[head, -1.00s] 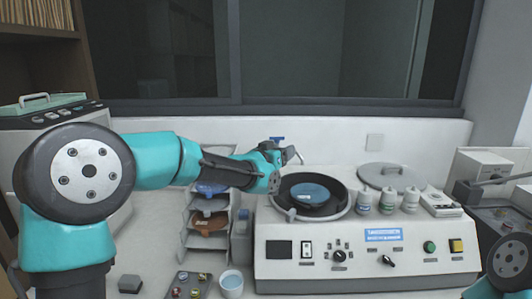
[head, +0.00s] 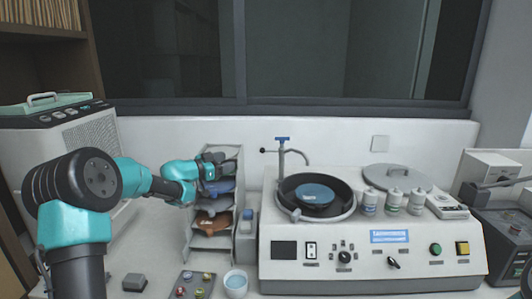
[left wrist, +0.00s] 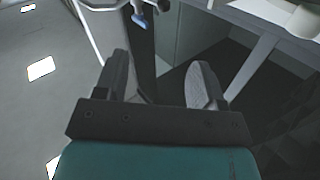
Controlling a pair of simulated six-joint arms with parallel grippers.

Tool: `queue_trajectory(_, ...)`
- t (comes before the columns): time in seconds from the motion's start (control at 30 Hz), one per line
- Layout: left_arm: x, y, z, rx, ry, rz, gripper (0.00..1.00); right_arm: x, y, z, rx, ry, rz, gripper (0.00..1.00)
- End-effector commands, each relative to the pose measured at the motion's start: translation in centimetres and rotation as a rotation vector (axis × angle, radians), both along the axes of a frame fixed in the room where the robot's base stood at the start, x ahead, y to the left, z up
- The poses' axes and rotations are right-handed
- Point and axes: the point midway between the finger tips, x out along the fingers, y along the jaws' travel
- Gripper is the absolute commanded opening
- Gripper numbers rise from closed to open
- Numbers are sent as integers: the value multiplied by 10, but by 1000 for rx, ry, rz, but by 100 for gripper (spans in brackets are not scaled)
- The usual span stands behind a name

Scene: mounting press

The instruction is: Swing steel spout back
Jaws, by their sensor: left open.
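The steel spout (head: 283,168) is a thin upright pipe behind the left side of the round black bowl (head: 342,207). It has a blue handle on top, a side rod with a dark knob on the left, and a curved outlet pointing right. My left gripper (head: 222,160) is open and empty, left of the spout and apart from it, in front of the upper part of a shelf rack. In the left wrist view its two fingers (left wrist: 160,78) are spread with nothing between them. A blue-tipped metal part (left wrist: 139,20) shows beyond them at the top. My right gripper is out of view.
The grey shelf rack (head: 228,250) holds blue and brown discs close to my left gripper. The white press console (head: 430,230) carries several bottles and a grey lid (head: 397,178). A small tray (head: 190,286) and a cup (head: 236,284) stand in front of the rack.

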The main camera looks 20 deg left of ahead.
Motion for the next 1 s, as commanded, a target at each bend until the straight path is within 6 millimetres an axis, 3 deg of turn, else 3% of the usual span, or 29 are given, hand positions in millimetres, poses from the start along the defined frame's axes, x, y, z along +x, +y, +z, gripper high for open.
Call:
queue_trajectory(0.47,13,-10,0,-1,-1,-2,63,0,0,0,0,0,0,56)
queue_trajectory(1.0,86,-57,0,0,-2,-2,63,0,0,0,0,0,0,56)
